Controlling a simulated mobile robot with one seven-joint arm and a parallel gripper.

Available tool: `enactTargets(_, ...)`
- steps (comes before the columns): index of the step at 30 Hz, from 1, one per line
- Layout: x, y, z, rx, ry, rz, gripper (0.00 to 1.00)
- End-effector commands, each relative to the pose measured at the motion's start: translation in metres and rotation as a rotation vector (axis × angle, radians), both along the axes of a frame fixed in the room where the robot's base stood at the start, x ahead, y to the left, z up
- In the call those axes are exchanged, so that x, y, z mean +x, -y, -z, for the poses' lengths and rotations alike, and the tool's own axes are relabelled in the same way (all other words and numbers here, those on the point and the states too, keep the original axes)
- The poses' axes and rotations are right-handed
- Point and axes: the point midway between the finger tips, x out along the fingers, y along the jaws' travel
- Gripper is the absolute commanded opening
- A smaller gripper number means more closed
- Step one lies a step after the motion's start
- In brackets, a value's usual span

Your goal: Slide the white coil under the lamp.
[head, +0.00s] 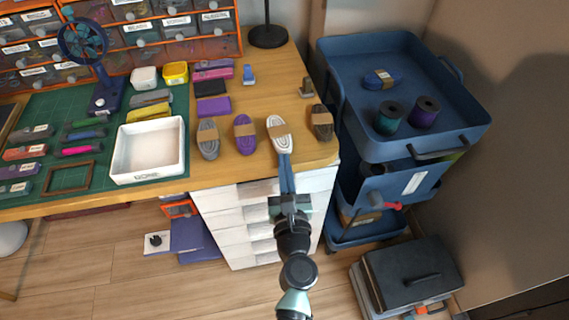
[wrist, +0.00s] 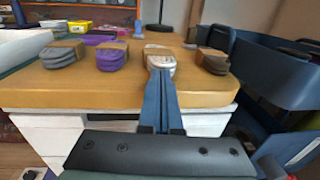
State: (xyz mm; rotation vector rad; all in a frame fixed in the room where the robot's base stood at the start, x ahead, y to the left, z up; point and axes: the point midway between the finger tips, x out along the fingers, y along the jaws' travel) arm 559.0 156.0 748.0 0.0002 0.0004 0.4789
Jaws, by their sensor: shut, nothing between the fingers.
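The white coil (head: 278,132) lies on the wooden table near its front edge, with a tan band around its middle. It is between a purple coil (head: 245,134) and a brown coil (head: 321,122). My gripper (head: 284,158) is shut and empty, its blue fingers reaching over the table edge to the coil's near end. In the wrist view the fingertips are right at the front of the white coil (wrist: 160,58); I cannot tell whether they touch it. The lamp's round black base (head: 267,37) stands at the back of the table; its upper part is out of view.
A grey coil (head: 208,139) lies farther left, beside a white tray (head: 148,152). A blue cart (head: 460,120) stands right. Bare wood lies beyond the white coil.

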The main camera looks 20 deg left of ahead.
Motion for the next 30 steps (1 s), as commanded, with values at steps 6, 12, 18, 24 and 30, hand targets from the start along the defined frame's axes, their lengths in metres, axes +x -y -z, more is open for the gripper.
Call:
enactTargets(6,0.024,-0.012,0.000,0.001,0.003,0.000,0.00)
enactTargets(12,0.049,-0.025,0.001,0.001,0.002,0.000,0.00)
enactTargets(18,0.054,-0.028,0.000,-0.001,0.000,0.000,0.00)
enactTargets(24,0.054,-0.028,0.000,0.000,0.000,0.000,0.00)
enactTargets(30,0.054,-0.026,0.000,0.000,0.000,0.001,0.00)
